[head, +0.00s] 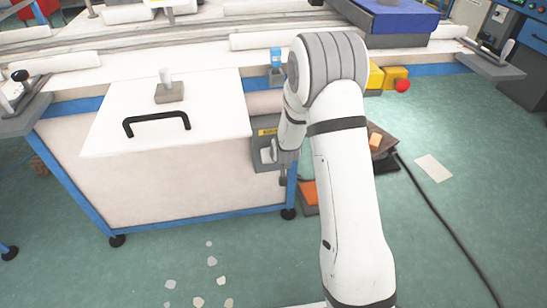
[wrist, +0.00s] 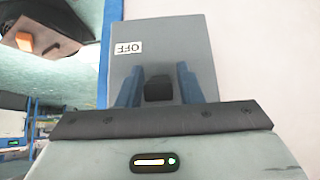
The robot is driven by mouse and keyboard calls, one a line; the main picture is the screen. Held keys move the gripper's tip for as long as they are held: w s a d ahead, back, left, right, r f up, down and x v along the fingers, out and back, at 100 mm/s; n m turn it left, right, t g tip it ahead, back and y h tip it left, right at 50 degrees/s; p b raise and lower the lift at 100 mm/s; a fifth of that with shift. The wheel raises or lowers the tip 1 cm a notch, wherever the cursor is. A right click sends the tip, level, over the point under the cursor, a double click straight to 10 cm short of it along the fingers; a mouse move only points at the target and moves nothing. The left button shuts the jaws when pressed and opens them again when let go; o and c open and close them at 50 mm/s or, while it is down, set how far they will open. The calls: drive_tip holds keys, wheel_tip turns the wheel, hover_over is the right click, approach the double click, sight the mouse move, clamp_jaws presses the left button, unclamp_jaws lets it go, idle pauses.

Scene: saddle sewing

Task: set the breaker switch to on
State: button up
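The breaker box (head: 266,150) is grey with a yellow label and is mounted on the side of the white cabinet. In the wrist view the box (wrist: 190,45) fills the middle, with an upside-down "OFF" label (wrist: 128,48). The black switch lever (wrist: 158,90) sticks out of the box below that label. My gripper (wrist: 159,82) has its two blue fingers apart, one on each side of the lever. No clear grip on the lever shows. In the head view my gripper (head: 283,172) is at the box front, and my arm hides part of the box.
The white cabinet (head: 190,175) with a black handle (head: 157,123) stands left of my arm. A red button on a yellow box (head: 397,80) is at the right. A dark pedal with an orange block (head: 376,140) lies on the floor, with a cable running right.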

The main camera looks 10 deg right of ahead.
drive_tip(key=shift+o, duration=0.8)
drive_tip(key=shift+r, duration=0.1)
drive_tip(key=p+v, duration=0.1)
drive_tip(key=v, duration=0.6)
drive_tip(key=shift+s+r+p, duration=0.25)
drive_tip(key=shift+p, duration=0.15)
drive_tip(key=s+d+r+g+p, duration=0.1)
drive_tip(key=s+r+p, duration=0.5)
drive_tip(key=r, duration=0.7)
drive_tip(key=s+d+r+g+p, duration=0.15)
drive_tip(key=s+r+p, duration=0.45)
drive_tip(key=r, duration=0.6)
drive_tip(key=s+d+r+g+p, duration=0.2)
drive_tip(key=s+r+p, duration=0.7)
drive_tip(key=s+r, duration=0.7)
drive_tip(key=shift+s+m+g+h+p, duration=0.3)
drive_tip(key=shift+s+m+g+p, duration=0.1)
drive_tip(key=shift+s, duration=0.5)
